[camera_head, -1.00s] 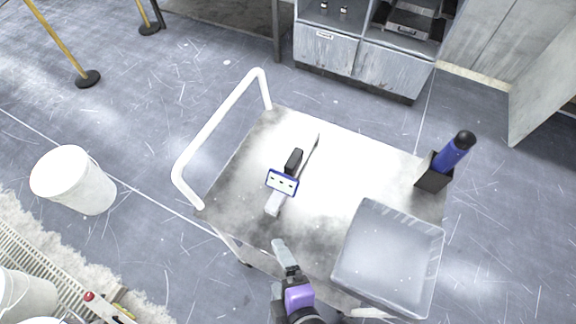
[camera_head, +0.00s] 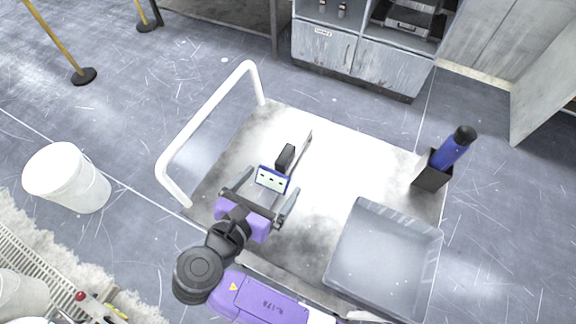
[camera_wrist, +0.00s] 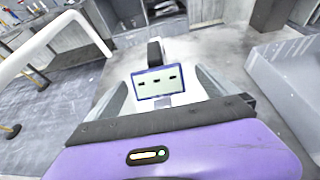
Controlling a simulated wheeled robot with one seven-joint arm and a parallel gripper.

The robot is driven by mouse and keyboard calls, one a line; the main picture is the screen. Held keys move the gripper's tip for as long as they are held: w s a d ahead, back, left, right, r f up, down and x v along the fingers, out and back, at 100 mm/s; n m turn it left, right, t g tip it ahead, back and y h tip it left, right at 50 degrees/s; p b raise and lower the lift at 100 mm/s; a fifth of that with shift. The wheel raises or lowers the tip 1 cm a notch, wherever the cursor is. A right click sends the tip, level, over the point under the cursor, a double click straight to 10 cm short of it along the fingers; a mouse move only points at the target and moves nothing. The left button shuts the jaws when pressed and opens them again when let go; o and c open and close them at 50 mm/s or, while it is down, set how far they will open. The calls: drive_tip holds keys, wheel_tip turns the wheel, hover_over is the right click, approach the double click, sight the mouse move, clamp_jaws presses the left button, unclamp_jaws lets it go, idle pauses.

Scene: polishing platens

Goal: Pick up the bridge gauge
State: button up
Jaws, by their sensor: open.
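The bridge gauge (camera_head: 272,179) lies on the cart top (camera_head: 330,160). It has a blue-framed display with dark marks, a black block behind it and a long grey bar running toward the far side. In the wrist view its display (camera_wrist: 158,82) faces me, between my two fingers. My gripper (camera_head: 262,198) is open at the near end of the gauge, with one finger on each side of it. The wrist view shows the fingers (camera_wrist: 164,95) apart. I cannot tell whether either finger touches it. The near end of the bar is hidden behind my gripper.
A grey tray (camera_head: 345,262) sits at the cart's near right corner. A black holder (camera_head: 432,176) with a blue bottle-like item (camera_head: 452,150) stands at the right edge. A white handle rail (camera_head: 205,125) rises on the left. A white bucket (camera_head: 68,180) stands on the floor.

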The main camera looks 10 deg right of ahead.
sight(278, 170)
drive_tip(key=x, duration=0.7)
drive_tip(key=shift+w+a+p, duration=0.1)
drive_tip(key=shift+w+p, duration=0.2)
drive_tip(key=c, duration=1.9)
clamp_jaws()
drive_tip(key=shift+r, duration=0.1)
